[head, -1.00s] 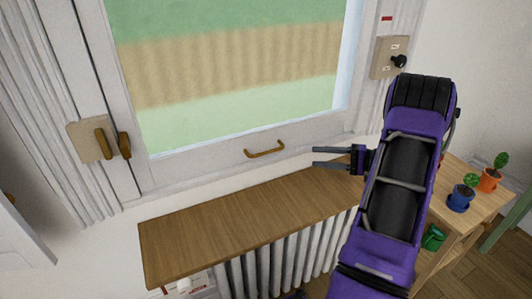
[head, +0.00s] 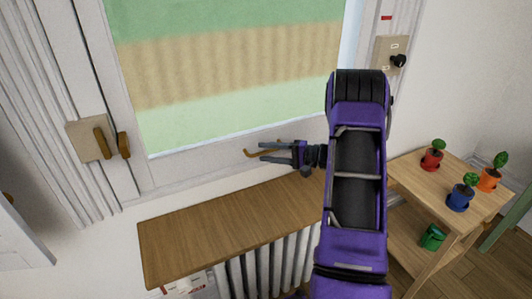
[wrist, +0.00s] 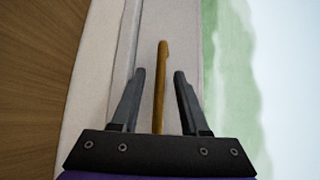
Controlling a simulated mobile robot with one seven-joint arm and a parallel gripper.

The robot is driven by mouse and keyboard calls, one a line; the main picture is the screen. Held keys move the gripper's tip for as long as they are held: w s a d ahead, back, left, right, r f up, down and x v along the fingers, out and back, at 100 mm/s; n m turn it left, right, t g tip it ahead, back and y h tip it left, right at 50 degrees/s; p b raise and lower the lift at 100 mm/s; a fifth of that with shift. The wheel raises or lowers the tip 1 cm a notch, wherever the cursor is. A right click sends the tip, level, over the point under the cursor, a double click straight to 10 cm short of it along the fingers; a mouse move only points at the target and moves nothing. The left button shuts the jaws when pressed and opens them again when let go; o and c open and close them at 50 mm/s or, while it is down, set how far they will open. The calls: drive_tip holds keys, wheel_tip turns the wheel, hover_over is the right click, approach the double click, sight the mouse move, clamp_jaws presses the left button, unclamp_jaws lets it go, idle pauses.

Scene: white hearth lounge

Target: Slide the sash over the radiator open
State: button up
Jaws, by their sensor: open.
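The window sash (head: 205,172) is a white frame around a pane with a green and tan view, above the wooden shelf over the radiator (head: 268,262). A brass-coloured bar handle (head: 250,154) sits on its bottom rail; its right part is hidden behind my gripper in the head view. My gripper (head: 262,152) is open, its fingers pointing left at the handle. In the wrist view the handle (wrist: 161,80) stands between the two open fingers (wrist: 158,75), with a gap on each side. I cannot tell whether the sash is shut fully.
The wooden shelf (head: 200,240) juts out below the sash. A latch plate (head: 88,140) with brass levers is at left, a beige box with a black knob (head: 391,56) at right. A small wooden stand (head: 425,180) with potted plants is right of my arm.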

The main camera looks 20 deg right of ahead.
drive_tip(key=shift+w+a, duration=0.25)
clamp_jaws()
idle(1.4)
